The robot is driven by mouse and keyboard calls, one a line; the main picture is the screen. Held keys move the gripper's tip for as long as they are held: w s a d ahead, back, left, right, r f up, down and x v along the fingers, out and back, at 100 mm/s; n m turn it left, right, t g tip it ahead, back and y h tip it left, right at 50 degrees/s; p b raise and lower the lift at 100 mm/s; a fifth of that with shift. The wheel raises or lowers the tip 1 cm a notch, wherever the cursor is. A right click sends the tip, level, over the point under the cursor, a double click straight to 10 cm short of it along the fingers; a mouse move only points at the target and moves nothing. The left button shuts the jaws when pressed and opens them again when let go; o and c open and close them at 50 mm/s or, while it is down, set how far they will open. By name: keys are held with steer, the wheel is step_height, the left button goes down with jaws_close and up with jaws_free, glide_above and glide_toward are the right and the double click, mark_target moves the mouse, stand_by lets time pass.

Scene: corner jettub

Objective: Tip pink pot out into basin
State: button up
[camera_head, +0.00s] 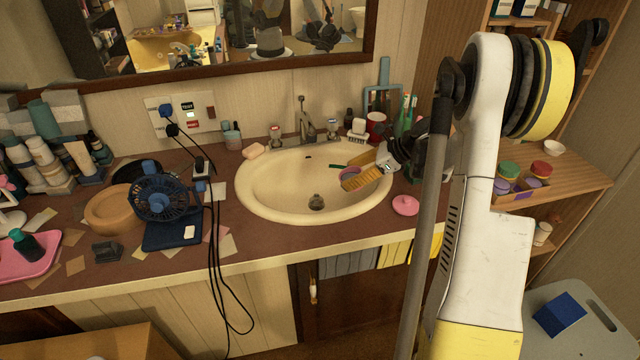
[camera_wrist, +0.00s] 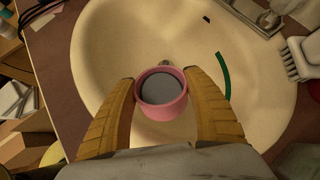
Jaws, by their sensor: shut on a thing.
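The pink pot (camera_wrist: 162,112) is held between the two yellow fingers of my gripper (camera_wrist: 160,92) in the wrist view. Its round mouth shows a flat dark grey inside; I cannot tell what this is. The basin also fills much of the wrist view (camera_wrist: 120,50). The pot's exact tilt cannot be told. A round pink lid-like piece (camera_head: 405,205) lies on the counter to the right of the basin.
A faucet (camera_head: 305,125) stands behind the basin, and soap (camera_head: 253,151) lies on its back left rim. A curved green strip (camera_wrist: 224,72) shows in the basin. A white brush (camera_wrist: 304,58) stands at right. A blue fan (camera_head: 165,200) stands on the left counter.

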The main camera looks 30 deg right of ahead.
steer(key=shift+a, duration=0.15)
steer(key=shift+w+a+r+h, duration=0.1)
steer(key=shift+w+a+h, duration=0.05)
steer(key=shift+h, duration=0.15)
steer(key=shift+w+a+r+g+h, duration=0.15)
steer(key=shift+w+a+g+h, duration=0.15)
steer(key=shift+a+g, duration=0.1)
steer(key=shift+w+a+r+g+h+p, duration=0.3)
steer(key=shift+w+a+g+h+p, duration=0.3)
steer(key=shift+p, duration=0.45)
steer(key=shift+w+a+r+n+g+h+p, duration=0.15)
steer(key=shift+a+g+h+p, duration=0.1)
steer(key=shift+h+p, duration=0.2)
steer(key=shift+s+a+r+n+g+h+p, duration=0.15)
steer(key=shift+a+h+p, duration=0.1)
steer(key=shift+h+p, duration=0.2)
stand_by(0.9)
steer(key=shift+w+a+r+g+h+p, duration=0.1)
steer(key=shift+w+g+h+p, duration=0.05)
steer(key=shift+g+h+p, duration=0.35)
steer(key=shift+w+a+r+g+h+p, duration=0.1)
steer(key=shift+g+h+p, duration=0.2)
steer(key=shift+h, duration=0.3)
stand_by(1.1)
steer(key=shift+w+a+r+g+h, duration=0.15)
steer(key=shift+a+g+h, duration=0.1)
steer(key=shift+g+h, duration=0.5)
stand_by(0.9)
